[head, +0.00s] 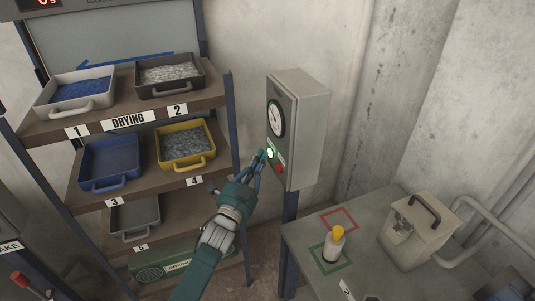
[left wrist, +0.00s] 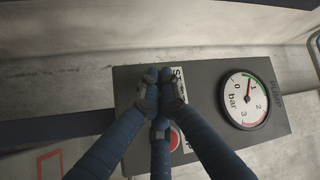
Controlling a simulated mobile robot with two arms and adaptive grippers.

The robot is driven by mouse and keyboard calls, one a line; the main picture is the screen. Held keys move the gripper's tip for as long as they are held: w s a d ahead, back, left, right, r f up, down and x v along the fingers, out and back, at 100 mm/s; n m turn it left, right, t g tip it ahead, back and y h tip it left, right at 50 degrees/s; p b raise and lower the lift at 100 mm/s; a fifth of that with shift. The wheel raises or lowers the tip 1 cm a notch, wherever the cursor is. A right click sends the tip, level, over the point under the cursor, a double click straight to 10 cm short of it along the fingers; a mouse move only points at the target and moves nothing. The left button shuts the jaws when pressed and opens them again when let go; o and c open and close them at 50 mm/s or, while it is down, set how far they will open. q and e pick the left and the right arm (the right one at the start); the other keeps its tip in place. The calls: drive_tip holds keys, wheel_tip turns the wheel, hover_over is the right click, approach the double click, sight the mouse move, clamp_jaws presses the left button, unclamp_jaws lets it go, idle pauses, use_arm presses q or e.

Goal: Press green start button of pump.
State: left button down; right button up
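The pump box (head: 309,115) is grey with a dark front panel and stands on a post. Its green start button (head: 269,153) glows in the head view, with a red button (head: 279,168) below it. My left gripper (head: 264,154) has its fingers together, tips at the green button; whether they touch it I cannot tell. In the left wrist view the closed fingertips (left wrist: 160,77) hide the green button, and the red button (left wrist: 175,138) is partly covered. The round gauge (left wrist: 245,100) has its needle near 1 bar. My right gripper is not in view.
A drying rack (head: 130,122) with several trays stands at the left. A table (head: 302,240) at the lower right holds a yellow-capped bottle (head: 333,246) and a beige box with a black handle (head: 420,232). A bare concrete wall lies behind.

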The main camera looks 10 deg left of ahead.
use_arm(q)
drive_tip(key=shift+s+a+p, duration=0.3)
drive_tip(key=shift+s+a, duration=0.2)
drive_tip(key=shift+a, duration=0.15)
drive_tip(key=s+a, duration=0.1)
drive_tip(key=s+a+p, duration=0.1)
drive_tip(key=a, duration=0.2)
drive_tip(key=shift+s+a, duration=0.1)
drive_tip(key=shift+s, duration=0.3)
idle(0.5)
